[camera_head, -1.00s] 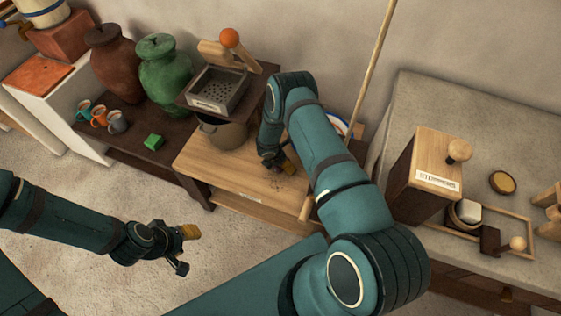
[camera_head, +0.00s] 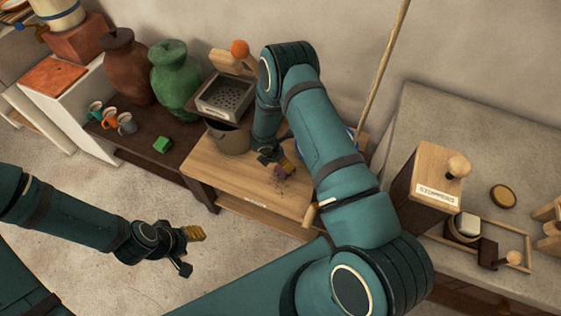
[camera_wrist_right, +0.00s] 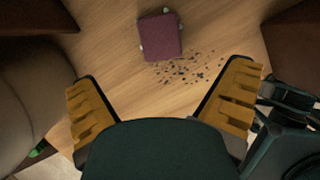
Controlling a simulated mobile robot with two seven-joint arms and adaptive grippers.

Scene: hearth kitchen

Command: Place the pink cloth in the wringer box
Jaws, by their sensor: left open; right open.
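The pink cloth (camera_wrist_right: 160,37) shows in the right wrist view as a small folded dark pink square on the wooden surface, with pale bits at its edges. My right gripper (camera_wrist_right: 165,100) is open over that surface, its yellow-padded fingers apart and the cloth beyond them, not between them. In the head view a small pinkish patch, the cloth (camera_head: 282,171), shows beside the right fingers. The wringer box (camera_head: 221,112), a grey box with a perforated plate and an orange-knobbed lever, stands left of my right arm. My left gripper (camera_head: 192,252) is open and empty above the floor.
Dark crumbs (camera_wrist_right: 187,70) lie beside the cloth. A pot (camera_head: 229,140) stands below the wringer box. A green block (camera_head: 162,145), several mugs and two jars (camera_head: 175,78) stand left. A wooden box (camera_head: 424,188) stands on the right counter.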

